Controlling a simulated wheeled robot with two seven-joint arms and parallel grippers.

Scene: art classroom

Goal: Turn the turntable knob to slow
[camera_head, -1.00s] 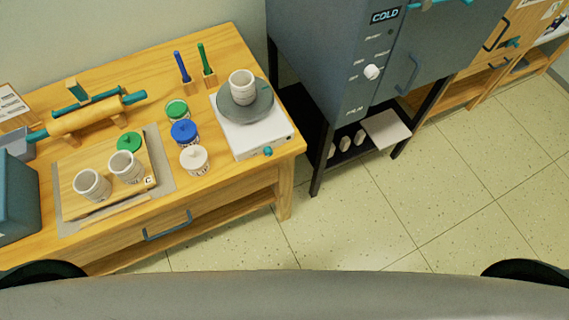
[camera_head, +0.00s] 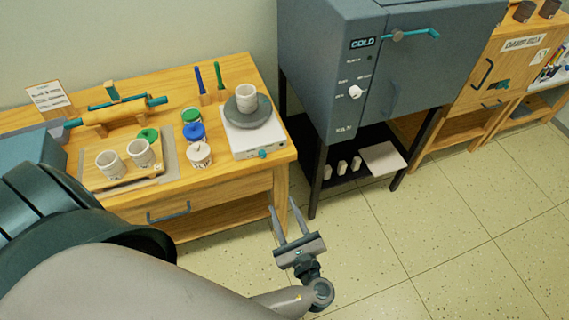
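The turntable (camera_head: 249,112) is a grey round wheel head on a white base (camera_head: 255,145) at the right end of the wooden table. A white cup (camera_head: 247,97) stands on the wheel head. The small teal knob (camera_head: 263,154) sits on the front face of the white base; its pointing direction is too small to read. My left gripper (camera_head: 287,225) is open and empty, its two fingers spread and pointing up in the picture. It is in front of the table's right front corner, below the knob in the picture and apart from it. My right gripper is not in view.
The wooden table (camera_head: 225,170) holds jars, cups on a board (camera_head: 125,180) and a rolling pin (camera_head: 112,113). A dark kiln (camera_head: 330,60) on a black stand is to the right. A drawer handle (camera_head: 168,213) sticks out in front. The right floor (camera_head: 450,230) is clear.

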